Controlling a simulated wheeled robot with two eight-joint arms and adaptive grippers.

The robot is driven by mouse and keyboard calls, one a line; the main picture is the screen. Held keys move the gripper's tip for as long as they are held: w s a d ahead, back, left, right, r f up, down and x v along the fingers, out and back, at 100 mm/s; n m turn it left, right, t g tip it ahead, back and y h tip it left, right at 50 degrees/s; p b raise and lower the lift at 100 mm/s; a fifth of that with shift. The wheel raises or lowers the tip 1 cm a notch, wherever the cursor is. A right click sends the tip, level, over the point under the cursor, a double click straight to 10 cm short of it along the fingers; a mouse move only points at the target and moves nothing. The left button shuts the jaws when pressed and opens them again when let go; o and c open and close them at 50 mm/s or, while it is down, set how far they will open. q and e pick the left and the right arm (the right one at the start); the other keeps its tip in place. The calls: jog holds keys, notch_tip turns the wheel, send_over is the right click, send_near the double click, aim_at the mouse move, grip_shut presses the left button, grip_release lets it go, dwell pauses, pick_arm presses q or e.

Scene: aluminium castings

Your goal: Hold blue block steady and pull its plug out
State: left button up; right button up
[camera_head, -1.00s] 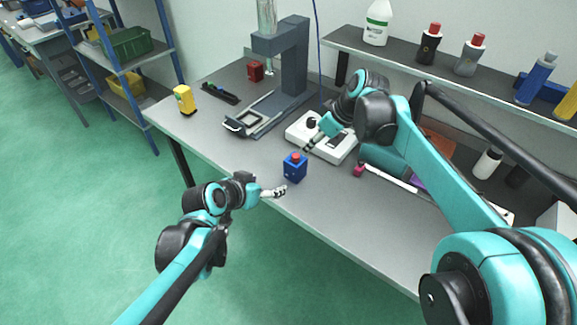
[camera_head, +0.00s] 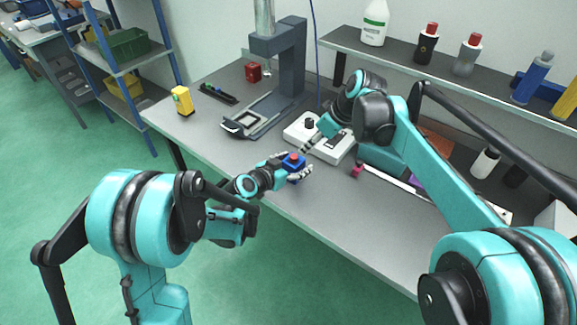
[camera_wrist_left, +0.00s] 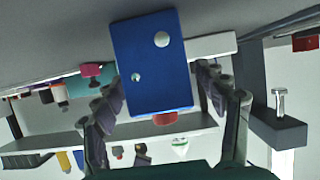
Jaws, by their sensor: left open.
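The blue block (camera_head: 294,168) stands on the grey table near its front edge, with a red plug (camera_head: 294,156) in its top. My left gripper (camera_head: 299,162) is open, one finger on each side of the block. In the left wrist view the blue block (camera_wrist_left: 155,75) fills the space between the two fingers of my left gripper (camera_wrist_left: 160,88), with gaps showing beside it. The red plug (camera_wrist_left: 165,119) shows at its lower edge there. My right gripper (camera_head: 306,147) points down just behind the block, near the plug; its fingers are too small to judge.
A white device with a black knob (camera_head: 310,124) stands behind the block, under my right arm. A pink-red piece (camera_head: 357,170) lies to the right. The front table strip is clear.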

aim_at(300, 160)
pick_arm(q)
jog(key=shift+x, duration=1.6)
